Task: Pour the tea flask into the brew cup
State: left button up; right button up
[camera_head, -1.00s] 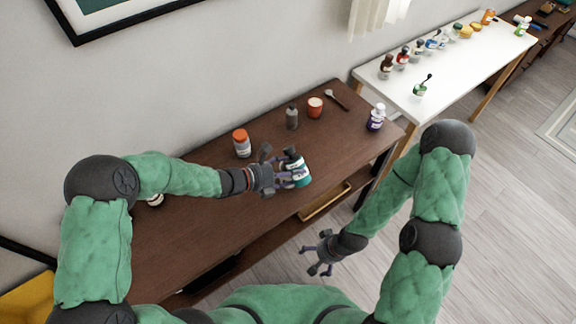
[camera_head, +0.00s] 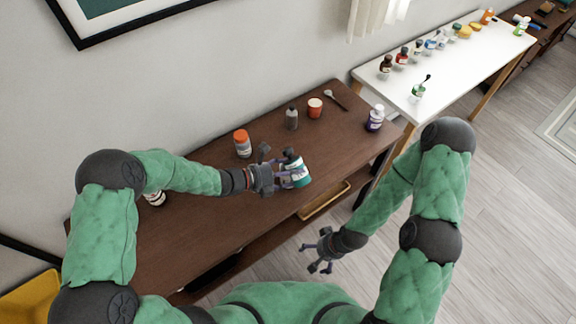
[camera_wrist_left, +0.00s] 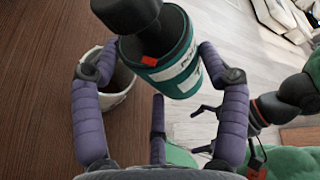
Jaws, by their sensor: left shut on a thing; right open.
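A teal flask (camera_wrist_left: 170,65) with a white label and a dark neck or cap end shows tilted in the left wrist view. It also shows in the head view (camera_head: 301,178) over the brown table. My left gripper (camera_head: 285,172) is shut on it, with its purple fingers on both sides in the wrist view (camera_wrist_left: 165,85). A white cup (camera_wrist_left: 116,90) with a dark inside stands on the table beside the left-hand finger, partly covered by it; it looks like the brew cup. The gripper mostly hides it in the head view. My right gripper (camera_head: 320,250) is open and empty, off the table's front edge.
On the brown table (camera_head: 210,225) stand an orange-capped jar (camera_head: 242,144), a grey bottle (camera_head: 291,119), a red cup (camera_head: 315,107), a spoon (camera_head: 337,99) and a purple-labelled bottle (camera_head: 375,119). A white table (camera_head: 450,80) with several bottles is beyond.

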pick_arm(q)
jog(key=shift+r+n+h+p, duration=0.3)
jog(key=shift+n+p, duration=0.1)
jog(key=shift+p, duration=0.75)
jog(key=shift+f+n+g+h+b, duration=0.3)
jog(key=shift+f+n+g+b, duration=0.15)
jog(key=shift+n+b, duration=0.2)
dwell(0.6)
jog(key=shift+r+n+h, duration=0.2)
jog(key=shift+n+h, duration=0.1)
jog(key=shift+n, duration=0.25)
dwell(1.0)
jog(key=shift+f+m, duration=0.15)
jog(key=shift+m, duration=0.25)
jog(key=shift+m+y, duration=0.3)
jog(key=shift+y, duration=0.1)
jog(key=shift+r+m+p, duration=0.5)
jog(key=shift+r+p, duration=0.05)
jog(key=shift+p, duration=0.2)
jog(key=f+t+y+b, duration=0.1)
jog(key=b, duration=0.1)
jog(key=shift+m+b, duration=0.35)
jog(key=shift+m, duration=0.05)
jog(key=shift+r, duration=0.1)
